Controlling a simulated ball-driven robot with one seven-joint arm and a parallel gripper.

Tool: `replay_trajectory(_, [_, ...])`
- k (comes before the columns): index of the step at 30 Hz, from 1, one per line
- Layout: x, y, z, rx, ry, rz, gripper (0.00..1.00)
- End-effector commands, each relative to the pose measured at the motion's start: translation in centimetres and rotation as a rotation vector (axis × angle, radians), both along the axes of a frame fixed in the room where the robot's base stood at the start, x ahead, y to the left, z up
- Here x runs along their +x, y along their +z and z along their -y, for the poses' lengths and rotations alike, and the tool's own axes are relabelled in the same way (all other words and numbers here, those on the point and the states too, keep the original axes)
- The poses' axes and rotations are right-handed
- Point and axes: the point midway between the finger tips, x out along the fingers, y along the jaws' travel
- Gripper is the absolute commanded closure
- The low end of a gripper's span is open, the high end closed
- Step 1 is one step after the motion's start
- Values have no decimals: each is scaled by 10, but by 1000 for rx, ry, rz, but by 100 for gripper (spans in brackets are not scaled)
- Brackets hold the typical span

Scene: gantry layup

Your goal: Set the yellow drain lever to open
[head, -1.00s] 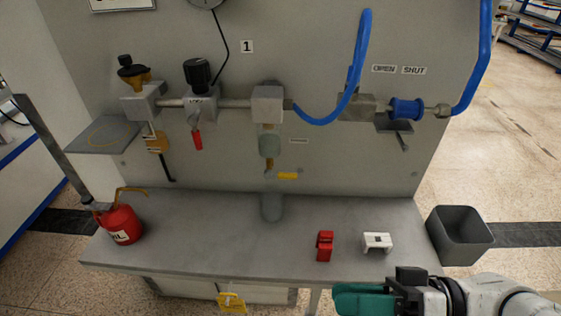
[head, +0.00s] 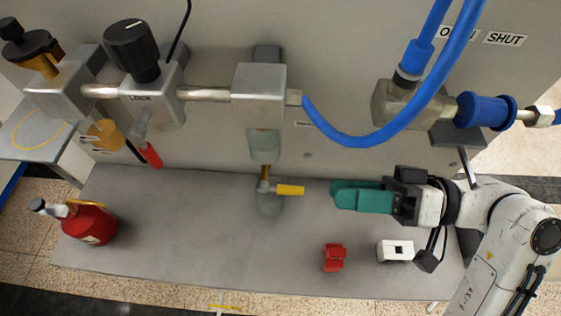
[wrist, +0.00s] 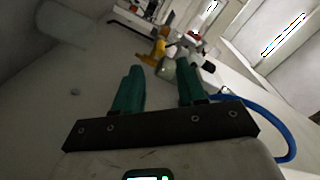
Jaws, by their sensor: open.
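The yellow drain lever (head: 290,190) sticks out to the right from a small valve under the clear bowl (head: 264,147) of the middle grey block, above a clear cup (head: 270,206) on the bench. My gripper (head: 334,195) has teal fingers and is to the right of the lever, at about its height in the picture, with a gap between them. In the wrist view my gripper (wrist: 160,85) shows its two fingers apart with nothing between them.
A blue hose (head: 385,130) loops above my gripper. A red clip (head: 334,257) and a white block (head: 395,250) lie on the grey bench (head: 190,240). A red oil can (head: 88,222) stands at the left. The bench's middle left is clear.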

Motion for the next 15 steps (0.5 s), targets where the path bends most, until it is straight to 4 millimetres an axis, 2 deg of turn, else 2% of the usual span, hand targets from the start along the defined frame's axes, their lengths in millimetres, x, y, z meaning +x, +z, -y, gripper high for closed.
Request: replay_trajectory(15, [4,2,-83,0,4,-1,59])
